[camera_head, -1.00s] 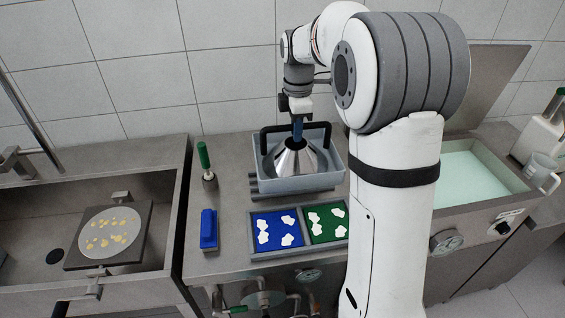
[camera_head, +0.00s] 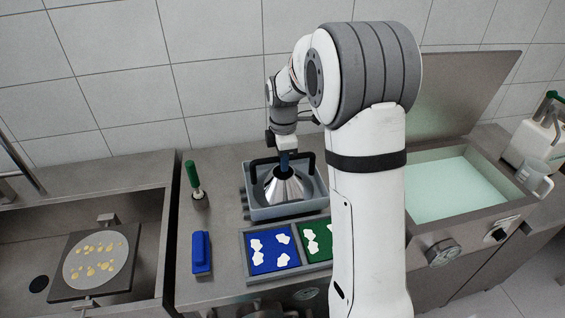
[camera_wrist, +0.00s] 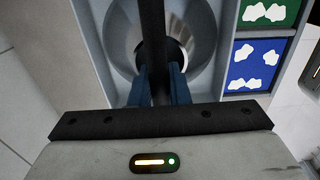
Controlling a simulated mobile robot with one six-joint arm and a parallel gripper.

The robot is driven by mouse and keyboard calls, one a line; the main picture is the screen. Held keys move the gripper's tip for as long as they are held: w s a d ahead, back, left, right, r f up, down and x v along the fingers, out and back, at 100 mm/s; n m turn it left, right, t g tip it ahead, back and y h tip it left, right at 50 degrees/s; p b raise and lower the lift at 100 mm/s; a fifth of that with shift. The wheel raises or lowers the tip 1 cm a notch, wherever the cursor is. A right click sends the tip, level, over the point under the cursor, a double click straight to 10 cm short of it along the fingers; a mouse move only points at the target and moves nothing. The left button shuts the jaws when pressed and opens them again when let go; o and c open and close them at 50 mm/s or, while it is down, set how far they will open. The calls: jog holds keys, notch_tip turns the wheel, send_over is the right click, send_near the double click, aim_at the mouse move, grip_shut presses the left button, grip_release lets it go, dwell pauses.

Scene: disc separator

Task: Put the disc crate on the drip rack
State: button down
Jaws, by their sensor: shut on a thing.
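The disc crate (camera_head: 312,203) is a grey-blue open box with a black handle and a shiny metal cone (camera_head: 285,188) in it. My gripper (camera_head: 285,160) is above its middle, shut on the handle. In the wrist view, my gripper's blue fingers (camera_wrist: 160,88) straddle the black handle bar (camera_wrist: 152,40), with the crate's inside (camera_wrist: 112,60) and round metal behind. Grey bars, which look like the drip rack (camera_head: 243,203), show at the crate's left edge. The crate hides the rest. I cannot tell whether the crate rests on them or hangs just above.
Blue and green trays (camera_head: 272,272) with white pieces lie just in front of the crate. A sink (camera_head: 20,262) is far left. A water-filled basin (camera_head: 455,188) is right, beyond my arm.

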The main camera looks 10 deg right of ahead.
jog(key=shift+f, duration=0.6)
jog(key=shift+f, duration=0.2)
jog(key=c, duration=1.4)
grip_release()
jog(key=shift+o, duration=0.2)
jog(key=shift+r, duration=0.1)
